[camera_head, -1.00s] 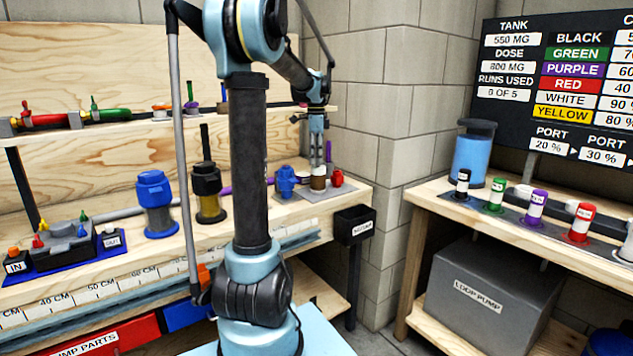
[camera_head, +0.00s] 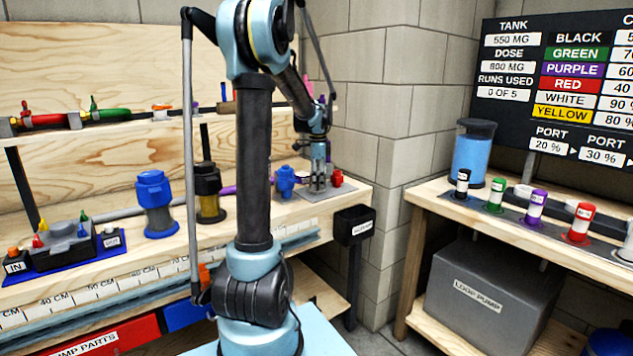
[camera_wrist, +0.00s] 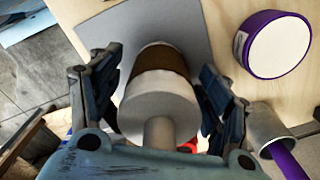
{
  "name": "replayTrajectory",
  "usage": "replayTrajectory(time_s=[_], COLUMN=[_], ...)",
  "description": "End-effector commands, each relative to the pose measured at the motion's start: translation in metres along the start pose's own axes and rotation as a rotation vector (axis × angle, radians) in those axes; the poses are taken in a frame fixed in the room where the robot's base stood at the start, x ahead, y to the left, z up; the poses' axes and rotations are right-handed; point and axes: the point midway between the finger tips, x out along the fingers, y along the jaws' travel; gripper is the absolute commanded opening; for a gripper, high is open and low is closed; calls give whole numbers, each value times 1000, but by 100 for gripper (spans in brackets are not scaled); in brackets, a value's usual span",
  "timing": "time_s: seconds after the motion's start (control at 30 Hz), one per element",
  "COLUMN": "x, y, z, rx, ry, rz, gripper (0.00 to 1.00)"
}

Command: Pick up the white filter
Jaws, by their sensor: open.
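A white cylinder (camera_wrist: 158,98) with a brown band and a narrower pale stem stands between my fingers in the wrist view, on a grey mat (camera_wrist: 205,25). I take it to be the white filter, though no label shows. My gripper (camera_wrist: 160,72) is open, with one finger on each side of the cylinder; I cannot tell whether either touches it. In the head view my gripper (camera_head: 318,181) is low over the mat at the right end of the left bench, hiding most of the cylinder.
A blue fitting (camera_head: 286,181) and a red fitting (camera_head: 337,178) stand close beside my gripper. A purple-rimmed disc (camera_wrist: 273,45) and a grey pipe end (camera_wrist: 272,128) lie to the right in the wrist view. A black bin (camera_head: 355,225) hangs at the bench end.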

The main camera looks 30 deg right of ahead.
Motion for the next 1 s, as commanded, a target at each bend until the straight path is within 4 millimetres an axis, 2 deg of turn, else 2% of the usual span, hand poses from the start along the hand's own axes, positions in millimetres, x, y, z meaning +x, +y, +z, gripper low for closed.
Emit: replayTrajectory(time_s=[0.17,0.3,0.4,0.77,0.87,1.0], x=[0,0,0,-3,-12,-33], y=[0,0,0,0,0,0], z=[0,0,0,0,0,0], rx=[0,0,0,0,0,0], ry=[0,0,0,0,0,0], rz=[0,0,0,0,0,0], gripper=[71,41,23,22,22,22])
